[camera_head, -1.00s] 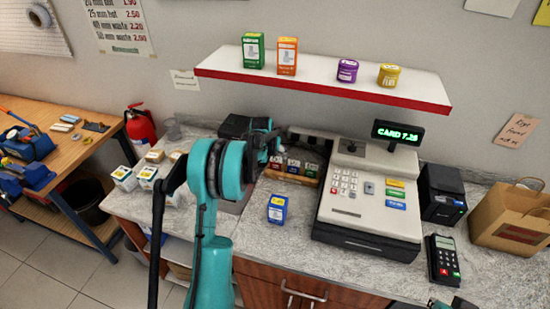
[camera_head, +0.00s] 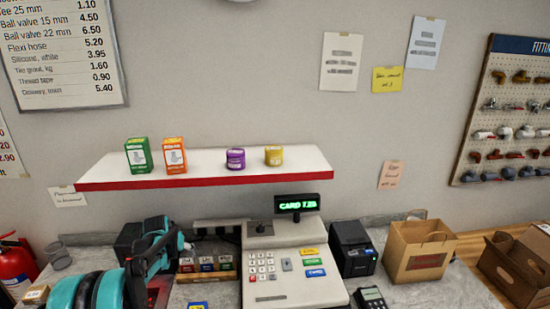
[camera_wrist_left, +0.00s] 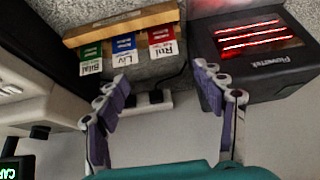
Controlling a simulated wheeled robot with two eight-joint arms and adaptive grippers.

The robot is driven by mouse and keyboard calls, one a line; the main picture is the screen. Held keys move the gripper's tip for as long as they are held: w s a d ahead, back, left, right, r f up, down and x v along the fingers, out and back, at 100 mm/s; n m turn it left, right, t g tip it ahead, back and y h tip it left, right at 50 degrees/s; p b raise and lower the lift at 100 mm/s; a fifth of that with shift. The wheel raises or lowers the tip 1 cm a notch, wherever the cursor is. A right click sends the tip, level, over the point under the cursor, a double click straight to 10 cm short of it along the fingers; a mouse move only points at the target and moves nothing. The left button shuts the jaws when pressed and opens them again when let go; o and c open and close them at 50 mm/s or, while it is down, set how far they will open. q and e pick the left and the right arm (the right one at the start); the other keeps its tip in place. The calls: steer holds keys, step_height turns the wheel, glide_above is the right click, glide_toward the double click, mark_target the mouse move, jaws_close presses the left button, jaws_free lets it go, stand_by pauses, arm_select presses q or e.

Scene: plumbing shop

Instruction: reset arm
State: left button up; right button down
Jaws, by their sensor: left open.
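My left arm, teal and black, comes in at the lower left of the head view. Its gripper (camera_head: 184,243) is small and partly hidden there, beside a wooden rack of coloured cards (camera_head: 207,264). In the left wrist view the two jointed fingers of the gripper (camera_wrist_left: 164,80) stand well apart with nothing between them. A black box with glowing red lines (camera_wrist_left: 262,50) is next to the right finger. My right gripper is not in view.
The cash register (camera_head: 290,262) stands right of the left gripper. A black printer (camera_head: 352,248), card terminal (camera_head: 370,298) and paper bag (camera_head: 418,252) stand farther right. A red-edged shelf (camera_head: 205,178) with several small packages is above. A blue box (camera_head: 198,305) shows at the bottom edge.

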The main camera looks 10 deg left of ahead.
arm_select(q)
steer(key=s+d+r+m+b, duration=0.1)
steer(key=s+d+r+b, duration=0.2)
steer(key=s+d+b, duration=0.9)
steer(key=s+d+f+b, duration=0.1)
steer(key=s+d+f, duration=0.2)
steer(key=s, duration=0.4)
steer(key=s+d+f+m+t+h, duration=0.1)
steer(key=s+d+f, duration=0.2)
steer(key=s+d, duration=0.3)
steer(key=s+d+f+b, duration=0.1)
steer(key=s+d+f, duration=0.3)
steer(key=s, duration=0.4)
steer(key=shift+s+d+m+t+b, duration=0.3)
steer(key=shift+d+b, duration=0.05)
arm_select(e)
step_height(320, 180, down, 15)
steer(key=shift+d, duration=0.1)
